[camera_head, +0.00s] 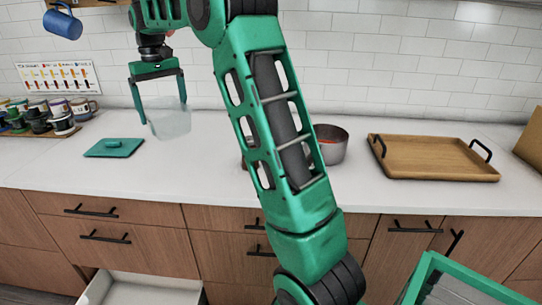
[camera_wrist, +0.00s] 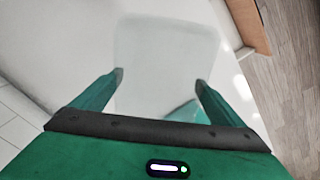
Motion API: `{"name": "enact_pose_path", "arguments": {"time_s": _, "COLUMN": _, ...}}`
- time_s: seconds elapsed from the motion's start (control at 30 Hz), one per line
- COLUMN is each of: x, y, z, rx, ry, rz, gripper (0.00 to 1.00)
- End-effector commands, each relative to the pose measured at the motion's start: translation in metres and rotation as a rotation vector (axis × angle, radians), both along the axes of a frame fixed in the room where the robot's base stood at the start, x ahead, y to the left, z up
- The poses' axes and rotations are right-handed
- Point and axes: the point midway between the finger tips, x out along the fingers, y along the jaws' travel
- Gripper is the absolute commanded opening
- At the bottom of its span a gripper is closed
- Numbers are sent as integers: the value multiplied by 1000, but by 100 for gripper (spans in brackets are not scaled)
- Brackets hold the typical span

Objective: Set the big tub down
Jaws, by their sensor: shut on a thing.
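The big tub (camera_head: 168,122) is a clear, frosted container in the left half of the head view, at the counter. It also shows in the wrist view (camera_wrist: 165,45) as a pale, see-through shape. My gripper (camera_head: 164,110) points down, with its two fingers (camera_wrist: 160,79) at the tub's sides, and is shut on it. The tub looks upright. Its base is at or just above the white counter (camera_head: 220,185); I cannot tell if it touches.
A teal lid (camera_head: 114,147) lies left of the tub. Mugs (camera_head: 62,118) stand at the far left. A metal pot (camera_head: 330,150) and wooden tray (camera_head: 435,158) are to the right, the pot partly behind my arm. A drawer (camera_head: 140,290) is open below.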

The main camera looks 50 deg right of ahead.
Motion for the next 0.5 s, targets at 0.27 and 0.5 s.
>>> {"name": "enact_pose_path", "arguments": {"time_s": 0.27, "x": 2, "y": -13, "z": -10, "rx": 0, "ry": 2, "rz": 1, "gripper": 69}}
{"name": "enact_pose_path", "arguments": {"time_s": 0.5, "x": 7, "y": -59, "z": -38, "rx": 0, "ry": 1, "rz": 0, "gripper": 69}}
